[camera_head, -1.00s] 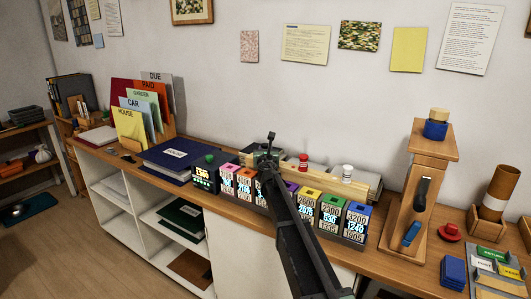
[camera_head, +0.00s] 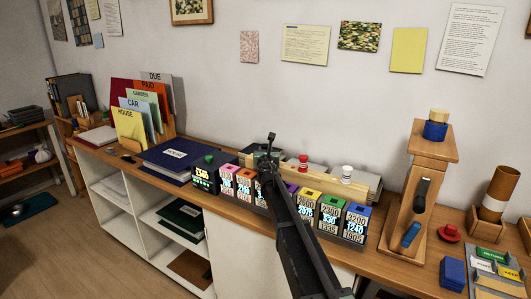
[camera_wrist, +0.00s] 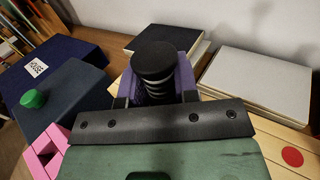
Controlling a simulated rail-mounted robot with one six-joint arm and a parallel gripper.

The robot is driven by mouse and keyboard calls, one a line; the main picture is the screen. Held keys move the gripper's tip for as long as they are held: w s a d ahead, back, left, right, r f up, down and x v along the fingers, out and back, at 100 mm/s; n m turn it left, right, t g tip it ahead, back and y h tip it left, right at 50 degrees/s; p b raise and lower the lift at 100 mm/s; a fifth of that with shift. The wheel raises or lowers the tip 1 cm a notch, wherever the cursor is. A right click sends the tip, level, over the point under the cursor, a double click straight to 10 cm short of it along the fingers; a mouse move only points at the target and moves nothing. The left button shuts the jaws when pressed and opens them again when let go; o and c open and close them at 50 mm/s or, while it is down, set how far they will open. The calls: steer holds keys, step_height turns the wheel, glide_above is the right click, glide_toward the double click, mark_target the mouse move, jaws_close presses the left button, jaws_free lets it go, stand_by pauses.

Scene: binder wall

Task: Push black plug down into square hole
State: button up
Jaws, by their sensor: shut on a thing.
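In the wrist view a round black plug (camera_wrist: 154,60) with a ribbed neck stands between the two fingers of my gripper (camera_wrist: 155,95). My gripper is shut on it. A purple block (camera_wrist: 182,70) is directly behind and around its lower part; whether the plug's foot is in a hole there is hidden. A pink block (camera_wrist: 42,150) with a square opening shows at the lower left. In the head view my gripper (camera_head: 266,165) is over the row of coloured number blocks, and the plug cannot be made out.
A dark block with a green knob (camera_head: 205,172) heads the row at the left. Yellow (camera_head: 306,205), green (camera_head: 331,215) and blue (camera_head: 355,222) blocks stand to the right. A wooden rail and flat boxes lie behind. A wooden stand (camera_head: 430,185) is further right.

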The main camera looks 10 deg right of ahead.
steer(key=shift+w+r, duration=0.2)
steer(key=shift+w, duration=0.15)
stand_by(0.5)
steer(key=shift+s+f, duration=0.1)
steer(key=shift+f, duration=0.05)
stand_by(0.7)
steer(key=shift+f, duration=0.25)
steer(key=shift+b, duration=0.35)
